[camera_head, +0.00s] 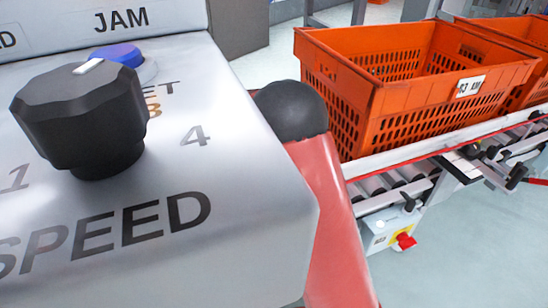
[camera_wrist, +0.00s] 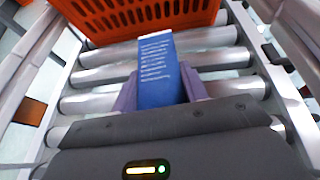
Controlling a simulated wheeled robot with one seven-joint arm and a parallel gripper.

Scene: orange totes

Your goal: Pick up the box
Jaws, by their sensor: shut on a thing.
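In the wrist view, a blue box (camera_wrist: 165,85) with a white top edge and lines of white print stands between the fingers of my gripper (camera_wrist: 160,92). The purple-grey fingers press on its left and right sides, so my gripper is shut on the box. The rollers of a conveyor lie beneath it; I cannot tell whether the box touches them. The head view shows neither the box nor my gripper.
An orange tote (camera_head: 400,90) sits on the roller conveyor in the head view, with another tote (camera_head: 520,35) behind it at right. A tote wall (camera_wrist: 140,18) is just beyond the box. A control panel (camera_head: 240,190) with a black knob (camera_head: 85,115) fills the left. Metal side rails flank the rollers.

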